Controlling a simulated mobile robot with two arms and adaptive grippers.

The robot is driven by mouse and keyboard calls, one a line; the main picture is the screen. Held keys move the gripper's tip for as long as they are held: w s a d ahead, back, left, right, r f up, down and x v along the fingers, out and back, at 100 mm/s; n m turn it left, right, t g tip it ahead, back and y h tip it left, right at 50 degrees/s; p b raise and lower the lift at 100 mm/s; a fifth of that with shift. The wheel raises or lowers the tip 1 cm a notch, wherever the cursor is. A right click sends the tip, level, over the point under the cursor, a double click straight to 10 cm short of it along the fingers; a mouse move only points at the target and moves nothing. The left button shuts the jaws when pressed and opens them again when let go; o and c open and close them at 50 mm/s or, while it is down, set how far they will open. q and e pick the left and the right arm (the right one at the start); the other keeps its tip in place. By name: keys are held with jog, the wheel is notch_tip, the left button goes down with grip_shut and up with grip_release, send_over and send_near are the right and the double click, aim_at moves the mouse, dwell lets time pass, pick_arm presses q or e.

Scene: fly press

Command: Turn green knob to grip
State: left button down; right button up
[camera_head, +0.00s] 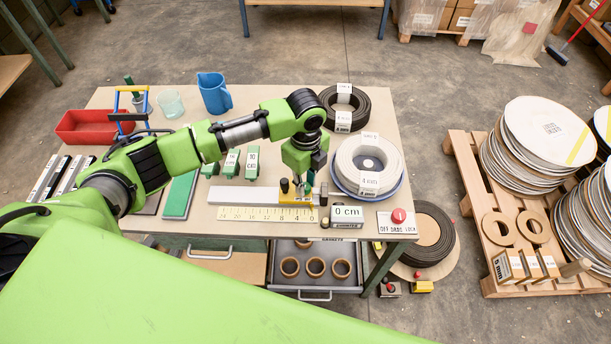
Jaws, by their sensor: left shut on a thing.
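My left gripper (302,186) points down at the right part of the white slide bar (245,193), behind the yellow number scale (268,214). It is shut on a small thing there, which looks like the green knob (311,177). Only a bit of green shows beside the fingers, and the rest is hidden by them. I cannot read the knob's setting. A black knob (284,186) stands just left of the fingers. My right gripper is not in view.
A "0 cm" counter (347,215) and a red knob (398,215) on a plate marked OFF, DRAG, LOCK stand to the right. A white coil (369,165) and black coil (344,107) lie behind. Green blocks (231,163) and a blue jug (214,93) are leftward.

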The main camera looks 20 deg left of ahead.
aim_at(306, 185)
pick_arm(q)
jog(key=n+p, duration=0.5)
jog(key=shift+d+r+n+p, duration=0.1)
jog(key=shift+r+n+p, duration=0.15)
jog(key=shift+n+p, duration=0.1)
jog(key=shift+f+n+p, duration=0.2)
jog(key=shift+n+p, duration=1.15)
jog(key=shift+n, duration=0.4)
jog(key=c, duration=1.8)
grip_release()
notch_tip(306, 185, up, 12)
